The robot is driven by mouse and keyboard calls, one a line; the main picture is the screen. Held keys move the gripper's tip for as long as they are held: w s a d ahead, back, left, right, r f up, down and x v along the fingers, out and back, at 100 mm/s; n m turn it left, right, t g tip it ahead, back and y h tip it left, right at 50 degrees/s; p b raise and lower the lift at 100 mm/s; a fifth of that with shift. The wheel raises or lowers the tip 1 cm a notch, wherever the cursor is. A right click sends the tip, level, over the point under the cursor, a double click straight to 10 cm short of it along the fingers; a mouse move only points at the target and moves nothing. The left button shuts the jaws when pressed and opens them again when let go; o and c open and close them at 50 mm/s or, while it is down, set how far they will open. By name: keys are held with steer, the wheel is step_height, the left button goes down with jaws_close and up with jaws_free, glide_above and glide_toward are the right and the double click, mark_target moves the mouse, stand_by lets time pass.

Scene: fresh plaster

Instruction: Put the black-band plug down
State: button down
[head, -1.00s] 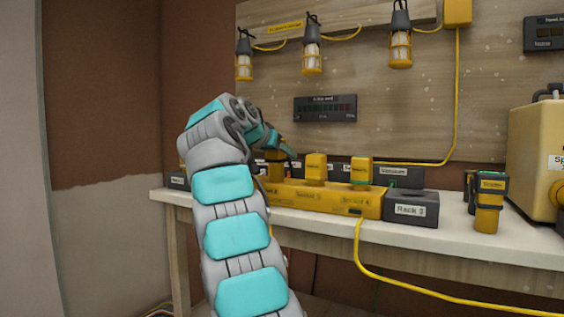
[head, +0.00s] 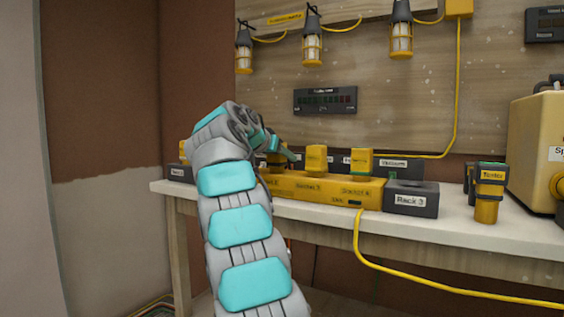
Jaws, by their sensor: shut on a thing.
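My gripper (head: 284,153) is over the left part of the yellow power strip (head: 300,195), partly hidden behind my own wrist. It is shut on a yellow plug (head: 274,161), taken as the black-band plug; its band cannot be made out. Whether this plug touches the strip is hidden. Two more yellow plugs stand upright on the strip, one at Socket 3 (head: 316,158) and one at Socket 4 (head: 358,162).
A dark block labelled Rack 3 (head: 411,199) sits right of the strip. Another dark block (head: 180,173) is at the left, with something yellow (head: 183,149) above it. A Tester (head: 488,192) stands to the right; clear bench (head: 450,226) lies before it. Lamps (head: 313,42) hang behind.

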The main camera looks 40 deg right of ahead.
steer(key=shift+f, duration=0.15)
steer(key=shift+f, duration=0.15)
steer(key=shift+c, duration=1.2)
jaws_free()
